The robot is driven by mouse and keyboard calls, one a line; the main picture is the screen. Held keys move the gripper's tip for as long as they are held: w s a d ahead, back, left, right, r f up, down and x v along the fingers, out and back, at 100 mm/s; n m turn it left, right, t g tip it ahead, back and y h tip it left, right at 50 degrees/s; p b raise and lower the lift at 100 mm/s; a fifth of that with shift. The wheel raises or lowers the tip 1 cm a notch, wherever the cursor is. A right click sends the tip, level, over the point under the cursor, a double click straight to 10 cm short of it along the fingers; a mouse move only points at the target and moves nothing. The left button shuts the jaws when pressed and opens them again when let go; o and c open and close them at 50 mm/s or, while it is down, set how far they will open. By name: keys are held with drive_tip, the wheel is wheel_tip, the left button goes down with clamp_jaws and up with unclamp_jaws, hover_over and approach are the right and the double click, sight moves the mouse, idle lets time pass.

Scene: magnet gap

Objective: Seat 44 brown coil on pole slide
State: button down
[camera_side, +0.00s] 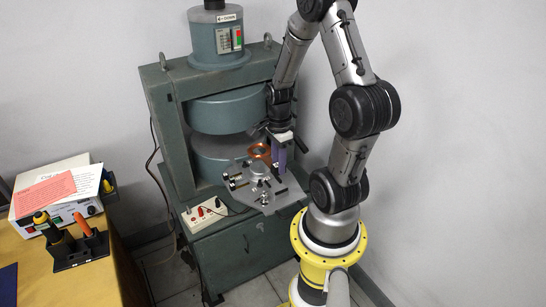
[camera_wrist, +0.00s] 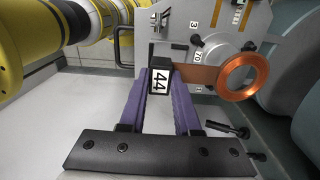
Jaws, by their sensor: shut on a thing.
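The brown coil (camera_wrist: 242,77) is a copper-coloured ring on a flat brown arm, joined to a dark block with a white label reading 44 (camera_wrist: 160,80). My gripper (camera_wrist: 165,85) is shut on this block between its two purple fingers. In the side view the coil (camera_side: 260,150) shows as an orange-brown ring to the left of my gripper (camera_side: 278,160), near the magnet gap. The grey slide plate (camera_side: 240,175) lies below and around it. In the wrist view the plate (camera_wrist: 180,22) is behind the block. I cannot tell whether the block touches the plate.
The green magnet (camera_side: 225,115) stands behind the plate, with its frame post to the left. Small pegs and clamps (camera_side: 262,190) sit on the plate. A white switch box (camera_side: 205,213) is at front left. A tool holder (camera_side: 80,248) stands on the wooden table.

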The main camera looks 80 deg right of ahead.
drive_tip(key=shift+d, duration=0.1)
idle(0.3)
drive_tip(key=shift+f, duration=3.25)
drive_tip(key=c, duration=0.5)
unclamp_jaws()
drive_tip(key=shift+f, duration=0.1)
drive_tip(key=shift+c, duration=0.2)
wheel_tip(320, 180, up, 14)
drive_tip(key=shift+f, duration=0.1)
